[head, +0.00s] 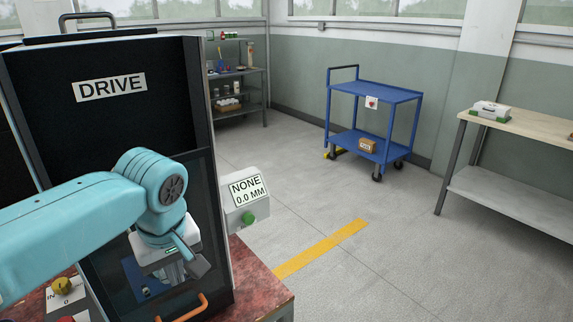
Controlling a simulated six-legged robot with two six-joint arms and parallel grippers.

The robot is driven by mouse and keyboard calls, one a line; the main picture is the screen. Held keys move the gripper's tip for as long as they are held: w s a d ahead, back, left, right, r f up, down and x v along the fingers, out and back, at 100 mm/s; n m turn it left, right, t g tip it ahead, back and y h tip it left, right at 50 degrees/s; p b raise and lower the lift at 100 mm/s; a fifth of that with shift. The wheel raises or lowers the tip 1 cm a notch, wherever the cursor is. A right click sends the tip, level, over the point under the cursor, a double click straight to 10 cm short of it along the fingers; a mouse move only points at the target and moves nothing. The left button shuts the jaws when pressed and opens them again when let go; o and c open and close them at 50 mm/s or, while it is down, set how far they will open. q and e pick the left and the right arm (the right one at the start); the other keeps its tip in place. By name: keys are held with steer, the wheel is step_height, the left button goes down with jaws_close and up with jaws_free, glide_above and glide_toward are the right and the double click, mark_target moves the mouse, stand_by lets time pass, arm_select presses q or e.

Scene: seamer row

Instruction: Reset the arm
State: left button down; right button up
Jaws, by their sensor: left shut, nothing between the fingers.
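My left arm comes in from the left in the head view, and its left gripper (190,267) points down in front of the machine. The left gripper is shut and holds nothing. The black machine (120,130) carries a DRIVE label (109,87) and has a dark, see-through lower front. An orange handle (186,308) is just below the gripper; I cannot tell whether they touch. My right gripper is not in view.
A grey box (240,215) reading "NONE 0.0 MM" with a green button (248,218) is right of the gripper. A yellow knob (62,286) is at lower left. A blue cart (375,120), shelf (238,85) and workbench (520,125) stand farther back. The floor between is clear.

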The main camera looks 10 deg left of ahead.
arm_select(q)
steer(key=w+d+f+m+g+h+p, duration=0.1)
steer(key=d+f+m+h+p, duration=0.2)
steer(key=f, duration=0.7)
steer(key=w+d+f+m, duration=0.1)
steer(key=d+f+m, duration=0.1)
steer(key=d+f, duration=0.55)
steer(key=s+d+f+m+h+p, duration=0.1)
steer(key=s+d+f, duration=0.1)
steer(key=s+f, duration=0.6)
steer(key=s+d+f+m+h+p, duration=0.1)
steer(key=s+d+f+p, duration=0.1)
steer(key=s+f, duration=0.6)
step_height(320, 180, down, 3)
steer(key=shift+s+d+r+m+h, duration=0.1)
steer(key=shift+s+d+m+h, duration=0.05)
steer(key=shift+s+m+h, duration=0.2)
steer(key=shift+w, duration=0.2)
